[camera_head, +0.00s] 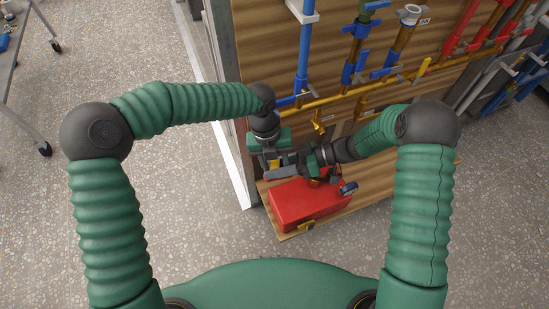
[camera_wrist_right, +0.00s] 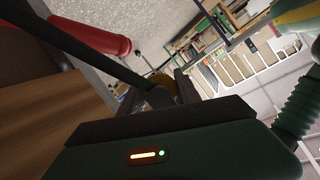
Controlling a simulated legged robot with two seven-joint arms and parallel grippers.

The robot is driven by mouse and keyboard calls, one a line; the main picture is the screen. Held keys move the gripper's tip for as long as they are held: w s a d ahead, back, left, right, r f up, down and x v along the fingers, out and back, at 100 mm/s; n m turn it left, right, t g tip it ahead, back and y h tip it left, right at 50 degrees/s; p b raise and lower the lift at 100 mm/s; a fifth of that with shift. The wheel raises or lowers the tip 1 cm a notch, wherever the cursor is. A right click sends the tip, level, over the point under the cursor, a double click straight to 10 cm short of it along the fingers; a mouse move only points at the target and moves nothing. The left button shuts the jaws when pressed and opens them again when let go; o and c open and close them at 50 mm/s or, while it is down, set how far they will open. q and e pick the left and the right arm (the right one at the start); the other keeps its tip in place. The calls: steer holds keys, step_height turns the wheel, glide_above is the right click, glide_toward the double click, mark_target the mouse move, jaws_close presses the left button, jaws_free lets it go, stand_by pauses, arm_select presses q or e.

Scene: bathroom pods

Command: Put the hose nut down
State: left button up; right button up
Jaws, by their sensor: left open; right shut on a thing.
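My right gripper (camera_head: 284,170) reaches in from the right, just above a red toolbox (camera_head: 302,205). In the right wrist view its dark fingers (camera_wrist_right: 165,92) are shut on a small yellow-brass piece, which looks like the hose nut (camera_wrist_right: 161,81); the fingers hide most of it. My left gripper (camera_head: 268,158) hangs down close to the right one, by the left edge of the wooden panel. It is open; its fingertips overlap the right gripper in the head view, and I cannot tell whether they touch.
The toolbox stands on a wooden shelf (camera_head: 287,235) with a small round gauge (camera_head: 348,188) at its right. Behind are a wooden panel (camera_head: 262,45), a brass pipe (camera_head: 345,97) and blue pipes (camera_head: 304,60). Open floor (camera_head: 190,215) lies left. A red cylinder (camera_wrist_right: 92,38) shows in the wrist view.

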arm_select(q)
jaws_close()
arm_select(e)
steer(key=o, duration=1)
